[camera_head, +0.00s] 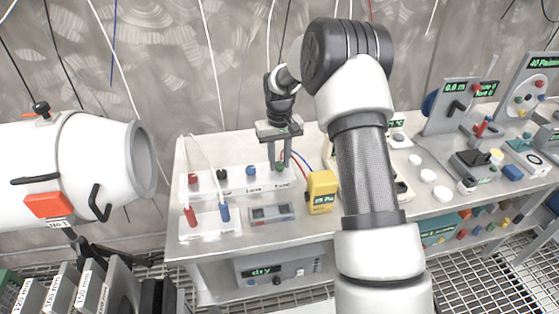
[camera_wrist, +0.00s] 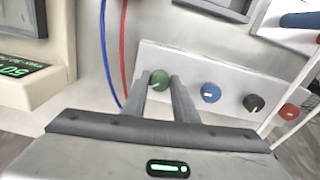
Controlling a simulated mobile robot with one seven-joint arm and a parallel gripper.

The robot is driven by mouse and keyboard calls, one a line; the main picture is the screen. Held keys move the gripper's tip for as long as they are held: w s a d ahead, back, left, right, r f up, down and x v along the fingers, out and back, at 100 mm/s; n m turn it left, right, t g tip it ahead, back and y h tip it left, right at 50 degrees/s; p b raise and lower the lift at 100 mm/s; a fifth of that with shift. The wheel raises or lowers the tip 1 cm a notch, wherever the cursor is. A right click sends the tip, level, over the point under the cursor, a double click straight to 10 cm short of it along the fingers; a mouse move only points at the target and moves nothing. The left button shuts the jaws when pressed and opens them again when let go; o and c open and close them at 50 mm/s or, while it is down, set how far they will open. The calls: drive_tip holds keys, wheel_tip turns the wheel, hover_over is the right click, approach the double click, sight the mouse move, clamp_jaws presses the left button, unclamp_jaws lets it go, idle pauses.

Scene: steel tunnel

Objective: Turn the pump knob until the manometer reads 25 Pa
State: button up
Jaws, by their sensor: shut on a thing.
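My gripper (camera_head: 279,160) points down at the white panel on the bench, with its fingers on either side of a green knob (camera_wrist: 158,79). It is shut on that knob, the end one of a row; in the head view it stands at the row's right end. A small label by it is too blurred to read. The yellow manometer (camera_head: 322,185) stands just right of the panel. Its green display shows a value in Pa, seemingly ending in 5; the first digit is not clear.
Blue (camera_wrist: 210,92), black (camera_wrist: 254,103) and red (camera_wrist: 289,111) knobs share the panel (camera_head: 236,181). A grey meter box (camera_head: 271,214) lies in front. A large white cylinder (camera_head: 80,165) is at left. Red and blue wires (camera_wrist: 123,50) run beside the gripper.

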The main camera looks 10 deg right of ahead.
sight(279, 165)
drive_tip(key=o, duration=1.1)
drive_tip(key=shift+c, duration=0.2)
wheel_tip(279, 165, up, 18)
drive_tip(key=p, duration=0.1)
drive_tip(key=shift+f+p, duration=0.25)
drive_tip(key=shift+p, duration=0.15)
